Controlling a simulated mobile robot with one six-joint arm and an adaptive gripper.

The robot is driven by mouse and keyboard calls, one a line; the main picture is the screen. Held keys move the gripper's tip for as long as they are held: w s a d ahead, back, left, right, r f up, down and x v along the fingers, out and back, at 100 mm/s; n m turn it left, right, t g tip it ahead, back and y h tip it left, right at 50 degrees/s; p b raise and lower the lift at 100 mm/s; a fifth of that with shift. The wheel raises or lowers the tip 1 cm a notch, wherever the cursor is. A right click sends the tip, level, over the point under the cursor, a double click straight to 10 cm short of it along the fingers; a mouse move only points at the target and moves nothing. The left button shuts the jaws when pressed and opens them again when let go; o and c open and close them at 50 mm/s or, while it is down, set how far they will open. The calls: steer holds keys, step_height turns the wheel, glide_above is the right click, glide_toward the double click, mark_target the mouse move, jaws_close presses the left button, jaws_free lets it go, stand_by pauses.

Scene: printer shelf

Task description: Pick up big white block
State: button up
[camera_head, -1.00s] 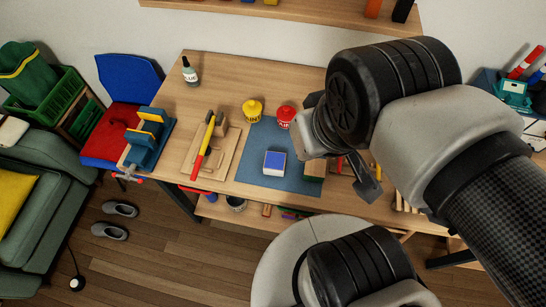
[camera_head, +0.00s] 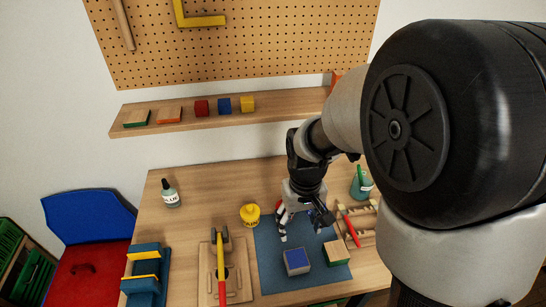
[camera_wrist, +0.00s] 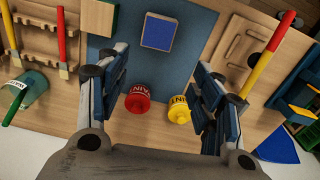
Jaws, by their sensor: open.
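A yellow paint pot (camera_head: 250,215) and a red paint pot (camera_wrist: 137,98) stand close to my gripper. A wooden block with a green base (camera_head: 336,252) is right of the white block.

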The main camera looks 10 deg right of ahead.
mark_target(297, 258)
steer(key=shift+o, duration=0.6)
steer(key=shift+d+f, duration=0.1)
steer(key=shift+f, duration=0.45)
steer(key=shift+o, duration=0.8)
step_height(297, 258, down, 12)
steer(key=b, duration=0.4)
steer(key=shift+d, duration=0.1)
steer(key=f+b, duration=0.3)
steer(key=f, duration=0.2)
steer(key=shift+s+f, duration=0.1)
steer(key=shift+s, duration=0.1)
steer(key=shift+c, duration=0.4)
steer(key=c, duration=1.1)
